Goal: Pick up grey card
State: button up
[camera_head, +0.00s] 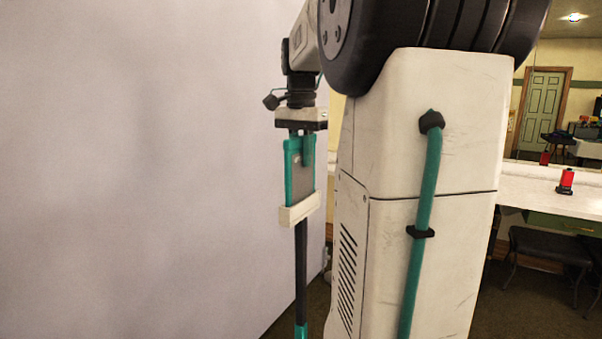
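The grey card (302,184) has a teal border. It stands upright with its lower edge in a cream holder (299,210) on top of a dark pole (301,260). My gripper (307,161) points down from above at the card's upper part. One teal finger overlaps the card's face near its top. The other finger is not clearly visible, probably hidden by the card. I cannot tell whether the fingers touch the card or leave a gap.
A large pale wall panel (140,170) fills the left, close beside the pole. On the right, a white counter (530,190) carries a red object (566,180), with a dark stool (548,246) below it. My own arm blocks the middle of the view.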

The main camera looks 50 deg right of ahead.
grip_shut()
jog(key=shift+r, duration=0.1)
